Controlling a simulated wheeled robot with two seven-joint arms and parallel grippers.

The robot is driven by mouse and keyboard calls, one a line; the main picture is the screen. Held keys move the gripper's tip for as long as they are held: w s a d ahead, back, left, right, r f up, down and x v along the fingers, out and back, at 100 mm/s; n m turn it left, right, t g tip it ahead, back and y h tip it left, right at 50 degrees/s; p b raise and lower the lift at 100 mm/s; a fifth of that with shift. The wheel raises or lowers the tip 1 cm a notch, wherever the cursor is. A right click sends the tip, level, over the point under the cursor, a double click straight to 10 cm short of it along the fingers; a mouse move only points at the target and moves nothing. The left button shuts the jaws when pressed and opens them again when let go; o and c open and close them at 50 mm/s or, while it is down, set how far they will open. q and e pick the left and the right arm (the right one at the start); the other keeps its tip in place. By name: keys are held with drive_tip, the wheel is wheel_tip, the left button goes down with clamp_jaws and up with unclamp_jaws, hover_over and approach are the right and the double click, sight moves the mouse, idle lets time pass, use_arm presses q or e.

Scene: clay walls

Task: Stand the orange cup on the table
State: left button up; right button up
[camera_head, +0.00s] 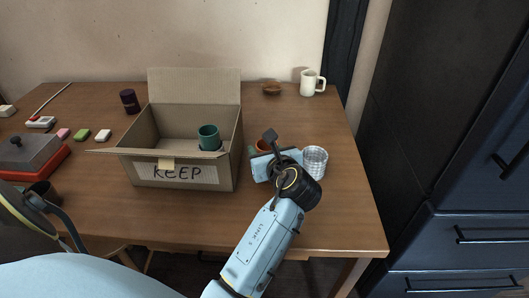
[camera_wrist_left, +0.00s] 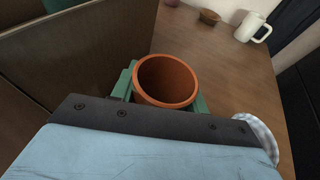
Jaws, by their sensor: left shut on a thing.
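The orange cup (camera_wrist_left: 167,82) is upright in the left wrist view, its round opening facing the camera. My left gripper (camera_wrist_left: 162,95) is shut on it, with a green finger on each side. In the head view only a small part of the orange cup (camera_head: 262,145) shows behind my left gripper (camera_head: 262,152), just right of the cardboard box. The cup's base is hidden, so I cannot tell whether it touches the wooden table (camera_head: 320,215). My right gripper is not in view.
An open cardboard box (camera_head: 226,178) marked KEEP holds a teal cup (camera_head: 208,136). A white mug (camera_head: 309,84) and small brown bowl (camera_head: 272,88) stand at the back. The table's right front is clear.

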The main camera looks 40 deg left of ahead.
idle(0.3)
use_arm(q)
drive_tip(key=shift+f, duration=0.1)
drive_tip(key=o, duration=1.1)
drive_tip(key=shift+c, duration=0.2)
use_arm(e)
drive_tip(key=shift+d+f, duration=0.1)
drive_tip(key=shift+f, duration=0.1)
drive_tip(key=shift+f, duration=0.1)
use_arm(q)
drive_tip(key=p+v, duration=0.3)
drive_tip(key=v, duration=0.9)
drive_tip(key=shift+p, duration=0.4)
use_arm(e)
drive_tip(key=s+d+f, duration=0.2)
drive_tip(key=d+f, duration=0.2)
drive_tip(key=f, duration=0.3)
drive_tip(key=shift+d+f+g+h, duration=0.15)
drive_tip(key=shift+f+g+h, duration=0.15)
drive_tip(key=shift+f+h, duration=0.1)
